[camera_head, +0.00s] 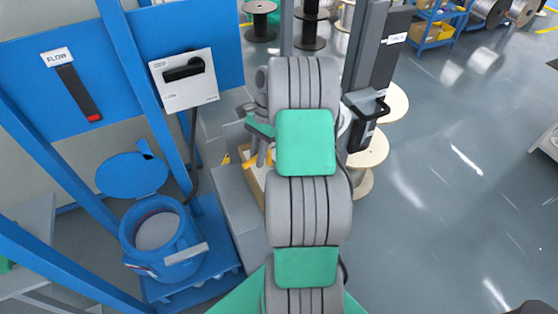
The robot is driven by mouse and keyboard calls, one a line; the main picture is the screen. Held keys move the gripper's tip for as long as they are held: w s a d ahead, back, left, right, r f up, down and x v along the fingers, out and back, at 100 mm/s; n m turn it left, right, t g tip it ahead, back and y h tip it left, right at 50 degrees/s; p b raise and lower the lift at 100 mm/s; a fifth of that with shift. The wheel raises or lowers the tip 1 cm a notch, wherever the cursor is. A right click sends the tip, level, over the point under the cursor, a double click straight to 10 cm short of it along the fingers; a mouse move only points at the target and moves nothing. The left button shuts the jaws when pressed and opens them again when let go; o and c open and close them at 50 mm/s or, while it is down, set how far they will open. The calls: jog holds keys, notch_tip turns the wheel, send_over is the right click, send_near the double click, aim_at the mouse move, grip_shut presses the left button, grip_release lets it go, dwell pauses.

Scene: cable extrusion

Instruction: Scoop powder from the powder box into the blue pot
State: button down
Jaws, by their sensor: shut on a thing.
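The blue pot (160,238) stands at the lower left. Its round lid (133,177) is swung open behind it, and a pale grey inside shows. An open brown box (252,183), which looks like the powder box, sits on a grey stand right of the pot. My arm hides much of it. My gripper (262,156) points down over the box, partly hidden behind my arm. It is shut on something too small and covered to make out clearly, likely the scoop. A small yellow part shows beside the fingers. Whether there is powder in the scoop cannot be seen.
A blue frame with slanted posts (150,95) stands between the wall panel and the stand. A white switch box (184,80) with a hanging cable is mounted on it. A dark grey column (378,75) and cable spools (370,150) are right of my arm.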

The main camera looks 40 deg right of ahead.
jog(key=shift+r+p, duration=4.65)
jog(key=shift+p, duration=0.4)
jog(key=shift+f, duration=0.1)
